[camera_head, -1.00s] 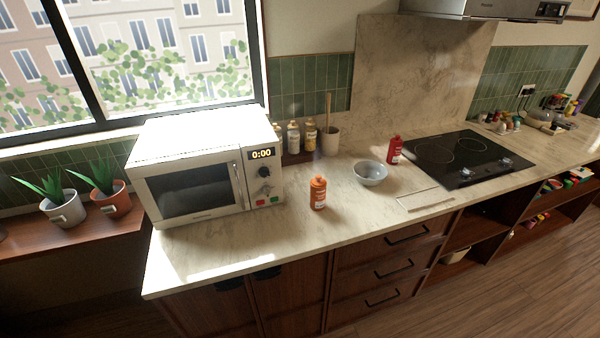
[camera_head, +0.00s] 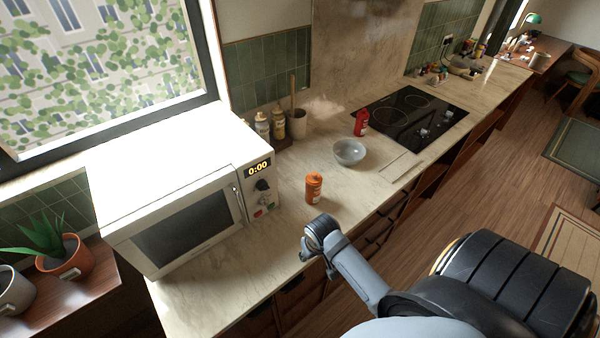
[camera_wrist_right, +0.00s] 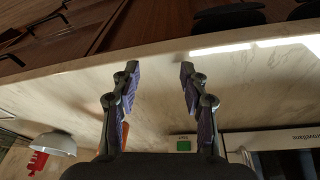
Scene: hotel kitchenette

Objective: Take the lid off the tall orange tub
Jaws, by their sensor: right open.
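The tall orange tub (camera_head: 314,188) stands upright on the counter, right of the microwave, with an orange lid (camera_head: 314,177) on top. In the right wrist view only an orange sliver of the tub (camera_wrist_right: 99,142) shows beside a finger; the rest is hidden. My right gripper (camera_wrist_right: 160,75) is open and empty, its two fingers spread over the counter's front edge. In the head view my right arm reaches in from the lower right, ending near the counter edge in front of the tub, not touching it. My left gripper is not in view.
A white microwave (camera_head: 185,200) stands left of the tub. A grey bowl (camera_head: 348,153), a red bottle (camera_head: 361,122) and a black cooktop (camera_head: 410,118) lie beyond it to the right. Several bottles and a utensil crock (camera_head: 297,122) stand at the wall. Counter in front of the tub is clear.

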